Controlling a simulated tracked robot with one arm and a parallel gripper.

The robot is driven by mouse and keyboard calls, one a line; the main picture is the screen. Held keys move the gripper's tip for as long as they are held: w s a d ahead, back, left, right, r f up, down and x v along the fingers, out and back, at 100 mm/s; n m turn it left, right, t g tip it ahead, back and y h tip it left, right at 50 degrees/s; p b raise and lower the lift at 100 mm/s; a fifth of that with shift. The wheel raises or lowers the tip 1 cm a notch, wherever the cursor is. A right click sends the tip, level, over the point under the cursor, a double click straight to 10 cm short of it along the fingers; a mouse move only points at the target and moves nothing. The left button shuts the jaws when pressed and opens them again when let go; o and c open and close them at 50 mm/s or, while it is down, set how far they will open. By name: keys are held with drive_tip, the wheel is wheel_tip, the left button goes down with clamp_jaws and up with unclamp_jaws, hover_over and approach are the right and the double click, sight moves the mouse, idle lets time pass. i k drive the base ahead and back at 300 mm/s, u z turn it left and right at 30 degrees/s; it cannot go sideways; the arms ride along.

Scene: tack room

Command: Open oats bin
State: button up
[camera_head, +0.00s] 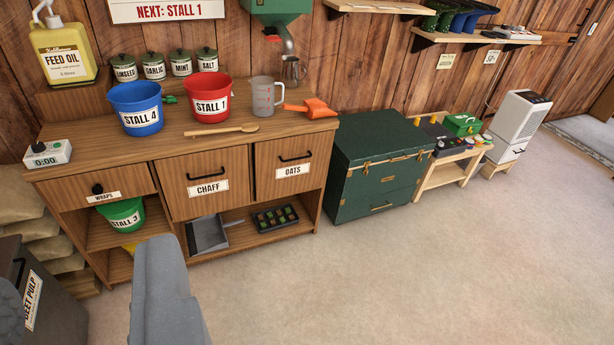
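The oats bin (283,177) is the right-hand wooden front in the upper row of the feed bench, with a white OATS label and a black bar handle (295,157) near its top. Its front looks flush with the bench, so it appears shut. A grey part of mine rises from the bottom edge, left of centre, in front of the bench's lower left. It is well to the left of and nearer than the oats bin, apart from the handle. I cannot make out two fingertips or anything held.
The CHAFF bin (205,178) and WRAPS drawer (97,188) are to the left. A green trunk (377,165) stands close on the right. A beet pulp bin (50,300) is at lower left. Floor in front is clear.

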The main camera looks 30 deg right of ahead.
sight(289, 166)
drive_tip(key=k, duration=0.55)
drive_tip(key=z, duration=0.4)
drive_tip(key=i, duration=1.2)
drive_tip(key=z, duration=0.4)
drive_tip(key=i, duration=0.75)
drive_tip(key=u, duration=0.2)
